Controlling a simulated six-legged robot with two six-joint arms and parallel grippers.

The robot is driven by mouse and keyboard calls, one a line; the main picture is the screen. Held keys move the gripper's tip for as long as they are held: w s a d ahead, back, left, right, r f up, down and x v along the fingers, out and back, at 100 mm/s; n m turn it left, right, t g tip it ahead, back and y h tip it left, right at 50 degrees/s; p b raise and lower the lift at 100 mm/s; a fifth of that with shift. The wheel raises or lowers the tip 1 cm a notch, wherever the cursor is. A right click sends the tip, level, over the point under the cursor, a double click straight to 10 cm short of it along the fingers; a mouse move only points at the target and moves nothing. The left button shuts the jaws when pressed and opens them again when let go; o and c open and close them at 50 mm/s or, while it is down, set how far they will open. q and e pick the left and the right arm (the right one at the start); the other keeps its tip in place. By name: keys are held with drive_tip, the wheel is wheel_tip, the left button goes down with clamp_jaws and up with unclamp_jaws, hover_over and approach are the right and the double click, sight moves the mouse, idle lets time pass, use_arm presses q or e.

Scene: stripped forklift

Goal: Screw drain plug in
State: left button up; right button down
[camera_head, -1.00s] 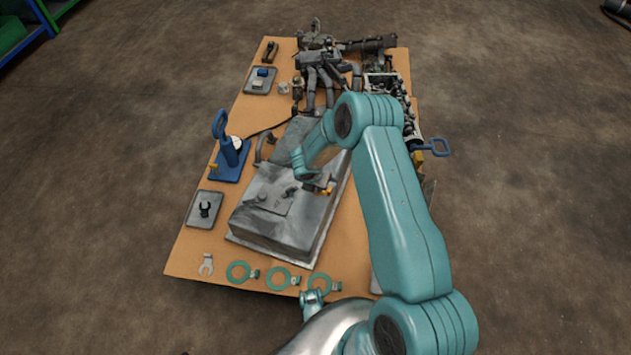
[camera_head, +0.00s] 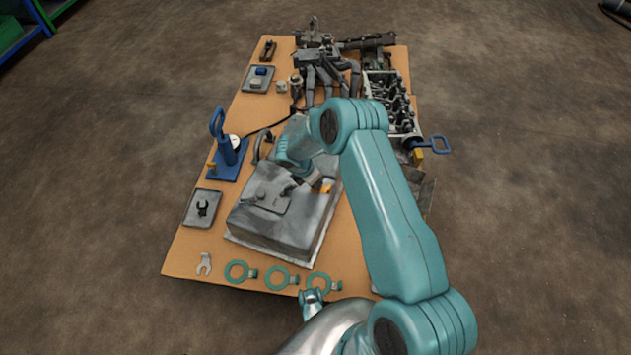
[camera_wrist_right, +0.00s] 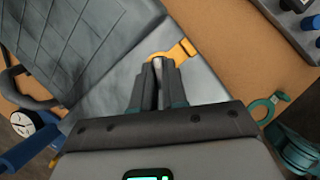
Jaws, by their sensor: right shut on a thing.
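A grey metal tank-like housing (camera_head: 272,232) lies in the middle of the board. An orange tag (camera_head: 321,188) shows at its upper right edge; it also shows in the right wrist view (camera_wrist_right: 184,47), just beyond my fingertips. My right gripper (camera_head: 308,180) is over this edge, partly hidden by my own arm. In the right wrist view, its fingers (camera_wrist_right: 159,70) are shut on a slim grey metal piece, which I take for the drain plug (camera_wrist_right: 160,93). Its tip points to the tag's rounded end. I cannot tell whether it sits in a hole.
A blue hand pump with a gauge (camera_head: 229,155) stands at the board's left. A grey tray (camera_head: 203,208), an open wrench (camera_head: 204,264) and several teal rings (camera_head: 237,272) lie nearby. Engine parts (camera_head: 325,70) crowd the far end.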

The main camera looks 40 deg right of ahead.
drive_tip(key=m+b, duration=0.1)
drive_tip(key=m+g+b, duration=0.1)
drive_tip(key=m, duration=0.1)
drive_tip(key=f+m+b, duration=0.1)
drive_tip(key=m, duration=0.1)
drive_tip(key=shift+w+d+g+y+b, duration=0.2)
drive_tip(key=shift+g+y+b, duration=0.1)
drive_tip(key=shift+g, duration=0.1)
drive_tip(key=shift+r+m, duration=0.15)
drive_tip(key=shift+m, duration=0.45)
drive_tip(key=shift+r+m+g, duration=0.2)
drive_tip(key=shift+m+g, duration=0.1)
